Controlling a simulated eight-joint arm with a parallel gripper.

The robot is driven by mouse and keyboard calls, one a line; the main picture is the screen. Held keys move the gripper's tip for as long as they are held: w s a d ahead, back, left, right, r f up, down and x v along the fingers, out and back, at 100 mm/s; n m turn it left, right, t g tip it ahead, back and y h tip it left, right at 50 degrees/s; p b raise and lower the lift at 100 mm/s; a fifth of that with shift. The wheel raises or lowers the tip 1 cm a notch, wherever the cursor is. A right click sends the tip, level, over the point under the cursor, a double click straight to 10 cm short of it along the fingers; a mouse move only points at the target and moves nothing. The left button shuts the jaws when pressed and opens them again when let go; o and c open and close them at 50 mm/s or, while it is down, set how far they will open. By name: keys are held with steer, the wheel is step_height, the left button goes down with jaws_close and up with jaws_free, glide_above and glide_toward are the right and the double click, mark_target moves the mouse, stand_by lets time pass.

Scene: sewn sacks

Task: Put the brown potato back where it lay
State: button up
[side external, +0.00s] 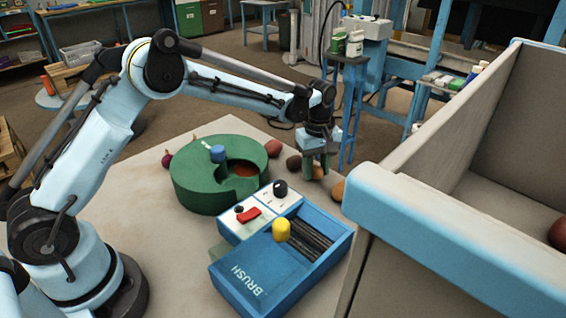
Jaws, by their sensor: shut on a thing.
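My gripper (316,168) is at the far side of the pale table, pointing down with its fingers shut on the brown potato (318,173). The potato is partly hidden by the fingers, and I cannot tell whether it touches the table. A dark reddish-brown round item (293,163) lies just left of my gripper. A lighter orange-brown one (337,190) lies to its right, close to the grey wall.
A green round housing (196,190) with a blue knob stands left of my gripper. A tall grey blue-edged bin (420,215) blocks the right.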

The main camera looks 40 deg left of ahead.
mark_target(316, 167)
steer(key=shift+f, duration=0.3)
steer(key=o, duration=1.1)
steer(key=s+a+r+m+t, duration=0.1)
steer(key=s+r+m, duration=0.15)
steer(key=r, duration=0.55)
steer(key=s+a+r+m+t, duration=0.1)
steer(key=s+r, duration=0.2)
steer(key=r, duration=0.6)
steer(key=s+a+f+m+t, duration=0.1)
steer(key=s+f+m+t, duration=0.1)
steer(key=s+m, duration=0.3)
steer(key=s+a+f+m+t, duration=0.1)
steer(key=s+m+t, duration=0.2)
steer(key=s, duration=0.9)
steer(key=shift+a+f+m, duration=0.15)
steer(key=shift+f+m, duration=0.25)
steer(key=shift+m, duration=0.45)
